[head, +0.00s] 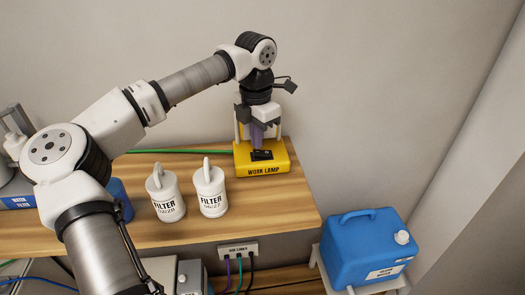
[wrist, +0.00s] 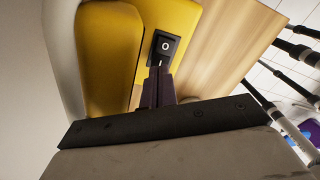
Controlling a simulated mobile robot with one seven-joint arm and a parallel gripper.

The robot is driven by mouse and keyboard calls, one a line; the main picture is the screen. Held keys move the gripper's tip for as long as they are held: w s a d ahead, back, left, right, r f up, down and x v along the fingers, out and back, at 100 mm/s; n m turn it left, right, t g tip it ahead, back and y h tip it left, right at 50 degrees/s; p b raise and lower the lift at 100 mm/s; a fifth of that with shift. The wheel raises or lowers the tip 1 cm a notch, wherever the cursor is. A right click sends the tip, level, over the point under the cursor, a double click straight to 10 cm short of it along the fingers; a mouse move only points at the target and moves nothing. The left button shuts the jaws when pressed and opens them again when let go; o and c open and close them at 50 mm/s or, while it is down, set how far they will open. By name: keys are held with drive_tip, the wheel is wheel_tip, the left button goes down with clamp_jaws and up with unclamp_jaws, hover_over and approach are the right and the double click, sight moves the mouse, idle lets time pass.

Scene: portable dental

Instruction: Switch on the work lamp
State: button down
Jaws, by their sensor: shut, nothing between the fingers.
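The work lamp is a yellow box (head: 262,171) labelled WORK LAMP, standing near the right end of the wooden bench. A black rocker switch (head: 264,155) is set in its top. In the wrist view the switch (wrist: 163,47) shows a white O mark on its visible part. My gripper (head: 257,147) points down over the box with its fingers shut and empty. In the wrist view the fingertips (wrist: 159,74) are at the near end of the switch and hide part of it. I cannot tell whether they touch it.
Two white filter bottles (head: 165,196) (head: 210,190) stand on the bench (head: 240,215) left of the lamp. A green hose (head: 180,151) runs behind them. A blue jug (head: 367,248) sits lower down at the right. A socket block (head: 238,250) with cables is below the bench edge.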

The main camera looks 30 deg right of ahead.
sight(257, 152)
drive_tip(key=shift+f, duration=0.25)
wheel_tip(257, 152, up, 7)
drive_tip(key=p, duration=0.4)
drive_tip(key=shift+p, duration=0.4)
idle(0.5)
